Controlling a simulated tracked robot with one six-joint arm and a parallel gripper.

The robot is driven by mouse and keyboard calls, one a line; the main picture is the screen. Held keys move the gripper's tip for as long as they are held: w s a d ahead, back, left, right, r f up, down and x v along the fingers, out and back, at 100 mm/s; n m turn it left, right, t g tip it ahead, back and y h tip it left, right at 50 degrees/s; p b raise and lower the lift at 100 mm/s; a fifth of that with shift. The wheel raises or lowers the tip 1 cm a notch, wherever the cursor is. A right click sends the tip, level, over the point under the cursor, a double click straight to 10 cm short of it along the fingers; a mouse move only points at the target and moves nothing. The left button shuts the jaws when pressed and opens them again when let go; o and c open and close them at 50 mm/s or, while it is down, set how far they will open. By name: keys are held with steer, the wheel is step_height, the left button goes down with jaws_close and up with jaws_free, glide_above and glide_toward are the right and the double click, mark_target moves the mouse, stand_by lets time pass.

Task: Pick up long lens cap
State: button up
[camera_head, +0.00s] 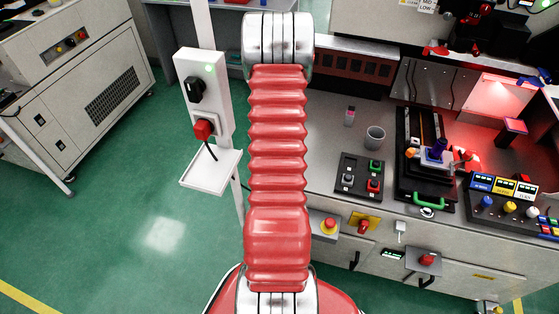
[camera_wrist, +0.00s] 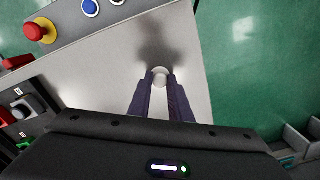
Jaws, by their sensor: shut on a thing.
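In the wrist view my gripper (camera_wrist: 160,86) has its two dark fingers close together around a small pale round piece (camera_wrist: 160,76), which shows at the fingertips. I take this piece to be the long lens cap; only its end shows, and the rest is hidden between the fingers. It is over a light grey worktop (camera_wrist: 95,75), with a dark shadow on the surface beyond it. I cannot tell how high it is held. In the head view my gripper and the piece do not show; my red arm fills the middle.
In the wrist view a red button (camera_wrist: 38,30) and a blue button (camera_wrist: 90,7) are at upper left, with the green floor (camera_wrist: 255,60) right of the worktop edge. In the head view a grey cup (camera_head: 375,138) and button box (camera_head: 360,177) stand on the bench.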

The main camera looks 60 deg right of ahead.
jaws_close()
step_height(320, 180, up, 10)
stand_by(0.6)
steer(key=shift+a, duration=0.1)
stand_by(0.4)
